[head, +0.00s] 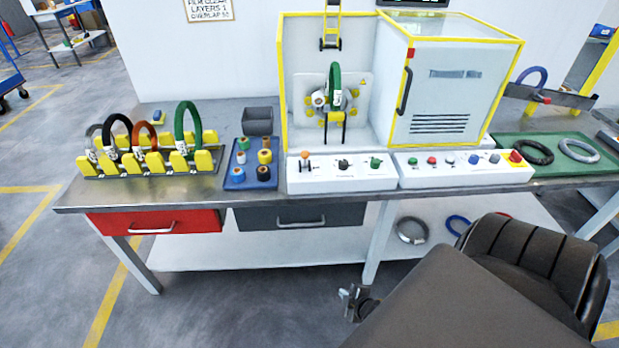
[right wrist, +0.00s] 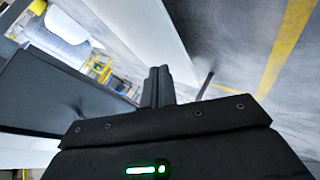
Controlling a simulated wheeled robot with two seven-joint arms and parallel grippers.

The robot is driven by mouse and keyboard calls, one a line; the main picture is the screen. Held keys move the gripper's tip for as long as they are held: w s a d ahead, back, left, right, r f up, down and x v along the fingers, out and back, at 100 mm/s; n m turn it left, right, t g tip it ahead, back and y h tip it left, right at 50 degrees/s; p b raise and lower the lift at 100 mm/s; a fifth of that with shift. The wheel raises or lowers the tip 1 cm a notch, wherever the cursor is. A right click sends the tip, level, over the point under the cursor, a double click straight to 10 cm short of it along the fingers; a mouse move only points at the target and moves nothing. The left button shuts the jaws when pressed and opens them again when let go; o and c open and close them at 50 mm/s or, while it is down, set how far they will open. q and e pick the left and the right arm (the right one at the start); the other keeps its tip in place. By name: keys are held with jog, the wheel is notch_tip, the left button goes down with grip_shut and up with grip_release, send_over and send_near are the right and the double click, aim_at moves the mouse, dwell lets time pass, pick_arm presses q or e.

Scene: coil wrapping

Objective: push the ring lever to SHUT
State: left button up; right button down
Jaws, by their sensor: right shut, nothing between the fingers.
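A lever with an orange knob (head: 304,160) stands at the left end of the white control panel (head: 325,182) below the wrapping machine. Its lettering is too small to read. Behind it, a green coil (head: 335,85) stands in the machine's ring opening, in the yellow-framed bay. My right gripper (head: 352,298) is low in front of the bench, below the panel and well apart from the lever. In the right wrist view its two fingers (right wrist: 158,85) are together and empty. My left gripper is not in view.
A rack (head: 130,170) with several coils stands at the bench's left, beside a blue tray (head: 250,178) of tape rolls. A second panel (head: 463,172) has buttons and a red switch. A green tray (head: 565,155) with rings lies at the right. The bench edge lies above my gripper.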

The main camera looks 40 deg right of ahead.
jog(key=w+d+r+n+t+b, duration=0.1)
jog(key=w+d+r+n+t, duration=0.15)
jog(key=w+r, duration=0.35)
jog(key=w+d+r+n+t+b, duration=0.1)
jog(key=w+r+n+t+b, duration=0.2)
jog(key=r, duration=0.6)
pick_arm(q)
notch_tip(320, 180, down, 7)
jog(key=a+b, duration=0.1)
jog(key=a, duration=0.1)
pick_arm(e)
jog(key=w+r+n+t, duration=0.1)
jog(key=r+n+t, duration=0.1)
jog(key=r, duration=0.7)
jog(key=w+a+r+n+t+y, duration=0.1)
jog(key=w+r+n+t, duration=0.1)
jog(key=r, duration=0.8)
jog(key=shift+r+n+t, duration=0.3)
jog(key=shift+n+t, duration=0.45)
jog(key=shift+a, duration=0.1)
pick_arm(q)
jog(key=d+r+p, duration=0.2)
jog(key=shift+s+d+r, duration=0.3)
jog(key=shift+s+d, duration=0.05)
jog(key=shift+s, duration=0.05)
pick_arm(e)
jog(key=d+x, duration=0.2)
jog(key=x, duration=1.1)
jog(key=shift+d+r, duration=0.2)
